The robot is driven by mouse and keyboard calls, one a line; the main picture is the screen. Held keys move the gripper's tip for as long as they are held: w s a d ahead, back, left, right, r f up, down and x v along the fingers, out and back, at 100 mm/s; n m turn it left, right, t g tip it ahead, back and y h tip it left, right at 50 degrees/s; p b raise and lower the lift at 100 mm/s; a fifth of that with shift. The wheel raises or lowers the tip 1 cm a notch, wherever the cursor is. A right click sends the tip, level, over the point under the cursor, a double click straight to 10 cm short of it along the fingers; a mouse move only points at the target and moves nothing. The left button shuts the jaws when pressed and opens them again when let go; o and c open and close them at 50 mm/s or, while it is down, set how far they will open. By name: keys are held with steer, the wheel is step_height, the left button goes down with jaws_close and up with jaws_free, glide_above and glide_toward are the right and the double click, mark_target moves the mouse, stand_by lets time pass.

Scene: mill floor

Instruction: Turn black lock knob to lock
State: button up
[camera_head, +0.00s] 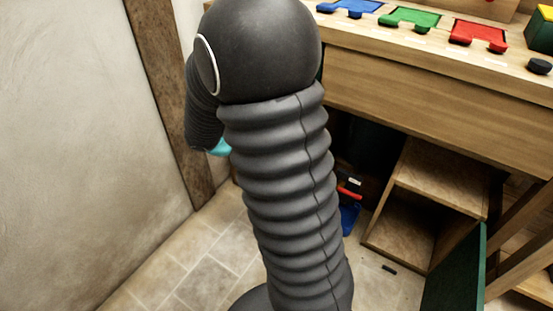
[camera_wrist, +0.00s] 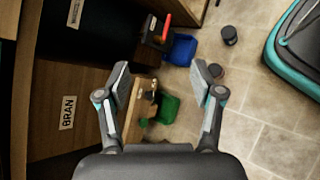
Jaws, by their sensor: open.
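A small black round knob-like piece (camera_head: 539,66) sits on the wooden bench top at the right of the head view; I cannot tell whether it is the lock knob. No lock is clearly recognisable. My gripper (camera_wrist: 161,72) is open and empty, with its fingers apart. A small brass-coloured piece (camera_wrist: 150,88) on wood shows between and beyond the fingers. In the head view my arm hides the gripper.
The wooden bench (camera_head: 430,85) holds blue (camera_head: 348,7), green (camera_head: 410,18) and red (camera_head: 478,34) pieces. Below it are an open shelf (camera_head: 430,175) and a green panel (camera_head: 458,272).

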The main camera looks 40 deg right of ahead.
steer(key=w+d+f+n+t+h, duration=0.1)
steer(key=w+d+f+n+h, duration=0.3)
steer(key=f, duration=0.3)
steer(key=w+d+f+n+t+h, duration=0.2)
steer(key=w+f+n+h, duration=0.15)
steer(key=w+f, duration=0.3)
step_height(320, 180, down, 18)
steer(key=w+a+n+t+y+p, duration=0.1)
steer(key=w+n+t, duration=0.1)
steer(key=n+t, duration=0.6)
steer(key=w+d, duration=0.2)
steer(key=d, duration=0.4)
steer(key=w+d+n, duration=0.1)
steer(key=w+d, duration=0.2)
steer(key=d, duration=0.3)
steer(key=shift+w+d+p, duration=0.25)
steer(key=shift+w+p, duration=0.05)
steer(key=shift+p, duration=0.15)
steer(key=shift+f+g, duration=0.1)
steer(key=shift+g, duration=0.2)
steer(key=c, duration=1.1)
